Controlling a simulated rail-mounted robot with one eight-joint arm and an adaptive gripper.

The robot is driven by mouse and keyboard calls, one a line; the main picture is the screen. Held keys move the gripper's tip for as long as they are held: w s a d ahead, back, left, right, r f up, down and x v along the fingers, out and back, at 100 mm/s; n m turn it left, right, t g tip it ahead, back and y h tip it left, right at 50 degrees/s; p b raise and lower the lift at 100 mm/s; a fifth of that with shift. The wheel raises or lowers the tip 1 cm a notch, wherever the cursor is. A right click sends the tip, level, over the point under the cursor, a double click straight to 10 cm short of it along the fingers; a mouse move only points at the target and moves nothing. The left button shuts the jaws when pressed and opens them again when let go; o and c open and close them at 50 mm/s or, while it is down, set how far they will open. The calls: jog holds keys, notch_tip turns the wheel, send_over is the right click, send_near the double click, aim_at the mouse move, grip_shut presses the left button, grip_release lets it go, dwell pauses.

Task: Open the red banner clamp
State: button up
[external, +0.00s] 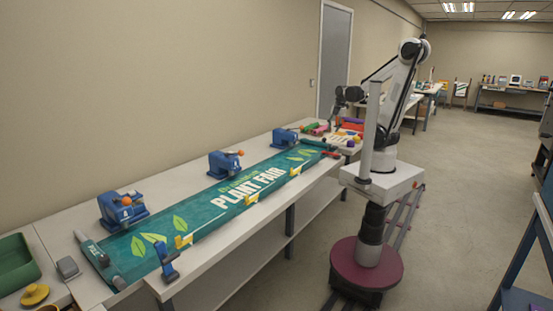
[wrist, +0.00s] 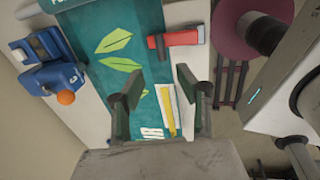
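The red banner clamp (wrist: 182,39) lies across the edge of the teal banner in the wrist view, with a dark end over the banner and its red body toward the table edge. In the external view the clamp (external: 330,154) is small, at the far front edge of the table. My gripper (wrist: 157,82) is open and empty, its two dark fingers spread apart. The clamp lies beyond the fingertips in the wrist view, and I see no contact. In the external view my gripper (external: 341,103) hangs above the far end of the banner (external: 188,213).
Blue devices with orange knobs (external: 122,212) stand along the banner's back edge; one (wrist: 47,76) shows at left in the wrist view. A blue clamp (external: 168,262) sits at the near front edge. Yellow pieces (external: 184,241) line the banner's front. Colored items lie beyond the banner.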

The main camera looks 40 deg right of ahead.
aim_at(328, 146)
jog(key=w+f+b, duration=0.1)
jog(key=f, duration=0.3)
jog(key=f+b, duration=0.1)
jog(key=f, duration=0.4)
jog(key=w+f+b, duration=0.1)
jog(key=f, duration=0.3)
jog(key=shift+w+a+f, duration=0.3)
jog(key=shift+a, duration=0.1)
jog(key=shift+c, duration=0.4)
grip_shut()
